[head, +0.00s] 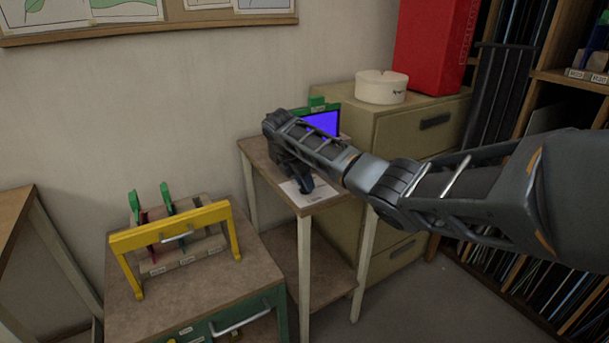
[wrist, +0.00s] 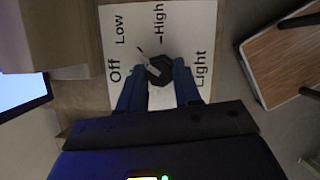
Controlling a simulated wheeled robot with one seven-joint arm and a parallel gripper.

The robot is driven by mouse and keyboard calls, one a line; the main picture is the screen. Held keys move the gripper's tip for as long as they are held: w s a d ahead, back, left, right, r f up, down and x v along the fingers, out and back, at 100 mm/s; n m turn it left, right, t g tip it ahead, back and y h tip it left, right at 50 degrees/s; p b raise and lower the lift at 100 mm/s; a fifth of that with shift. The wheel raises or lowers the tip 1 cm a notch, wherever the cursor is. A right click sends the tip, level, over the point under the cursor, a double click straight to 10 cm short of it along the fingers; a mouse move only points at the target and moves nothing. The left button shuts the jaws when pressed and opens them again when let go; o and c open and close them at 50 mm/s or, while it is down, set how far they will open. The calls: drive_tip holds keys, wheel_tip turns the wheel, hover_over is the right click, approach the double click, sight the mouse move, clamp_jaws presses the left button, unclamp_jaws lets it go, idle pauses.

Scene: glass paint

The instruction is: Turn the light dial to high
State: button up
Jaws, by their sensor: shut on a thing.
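The light dial (wrist: 160,69) is a small dark knob on a white plate (wrist: 181,22) marked Off, Low, High and Light, seen in the wrist view. A thin pale pointer sticks out from the knob up and to the left, between the Off and High labels, roughly towards Low. My gripper (wrist: 159,76) has its two blue fingers on either side of the knob and is shut on it. In the head view the white plate (head: 314,194) lies on a small side table, with my gripper (head: 305,186) over it; the knob is hidden there.
A blue-lit screen (head: 322,123) stands at the back of the side table (head: 333,200). A tan filing cabinet (head: 400,130) bears a round cream box (head: 381,88) and a red case (head: 434,45). A yellow frame (head: 150,238) stands on a green-fronted cabinet at left.

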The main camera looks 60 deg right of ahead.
drive_tip(key=m+g, duration=0.1)
drive_tip(key=m, duration=0.2)
drive_tip(key=shift+w+m+y, duration=0.1)
drive_tip(key=shift+m+y, duration=0.2)
drive_tip(key=shift+m, duration=0.1)
drive_tip(key=m+g+b, duration=0.1)
drive_tip(key=m, duration=0.1)
drive_tip(key=shift+d+f+m+y, duration=0.1)
drive_tip(key=shift+f+m+y, duration=0.05)
drive_tip(key=shift+m+y, duration=0.2)
drive_tip(key=shift+m+y+b, duration=0.45)
drive_tip(key=shift+m+b, duration=0.55)
drive_tip(key=shift+m, duration=0.05)
drive_tip(key=shift+d+m+g+y+b, duration=0.1)
drive_tip(key=shift+m+g+y+b, duration=0.2)
drive_tip(key=shift+m+b, duration=0.55)
drive_tip(key=shift+m, duration=0.25)
drive_tip(key=o, duration=1)
drive_tip(key=shift+o, duration=0.2)
